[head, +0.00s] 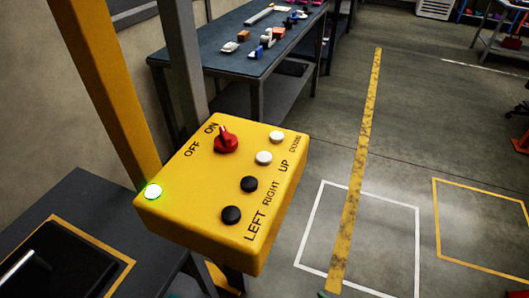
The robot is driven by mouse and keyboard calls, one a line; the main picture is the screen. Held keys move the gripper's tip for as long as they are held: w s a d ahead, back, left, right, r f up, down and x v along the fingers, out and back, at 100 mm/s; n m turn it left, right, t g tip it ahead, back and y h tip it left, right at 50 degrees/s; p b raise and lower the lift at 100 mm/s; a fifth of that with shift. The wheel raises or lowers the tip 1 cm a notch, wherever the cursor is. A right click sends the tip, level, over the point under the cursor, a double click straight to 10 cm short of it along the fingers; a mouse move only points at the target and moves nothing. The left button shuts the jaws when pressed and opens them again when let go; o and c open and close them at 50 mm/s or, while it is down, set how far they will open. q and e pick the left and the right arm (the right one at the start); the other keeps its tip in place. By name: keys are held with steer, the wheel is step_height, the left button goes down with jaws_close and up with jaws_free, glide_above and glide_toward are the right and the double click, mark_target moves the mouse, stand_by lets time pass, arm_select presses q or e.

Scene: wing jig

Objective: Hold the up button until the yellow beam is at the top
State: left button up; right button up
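A yellow control box (190,205) fills the middle of the head view. The white up button (264,158) sits beside the label UP, with nothing touching it. Another white button (277,137) is above it, beside a label too small to read surely. Two black buttons, right (249,184) and left (231,215), are below. A red rotary switch (226,142) stands between OFF and ON, its pointer toward ON. A green lamp (153,191) is lit. A yellow post (105,90) rises behind the box; I cannot tell whether it is the task's beam. Neither gripper is in view.
A dark workbench (225,55) with several small parts stands behind the box. A dark table (90,195) with a yellow-outlined area is at lower left. A grey post (184,65) stands close behind the box. The floor at right is open, with painted lines (355,175).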

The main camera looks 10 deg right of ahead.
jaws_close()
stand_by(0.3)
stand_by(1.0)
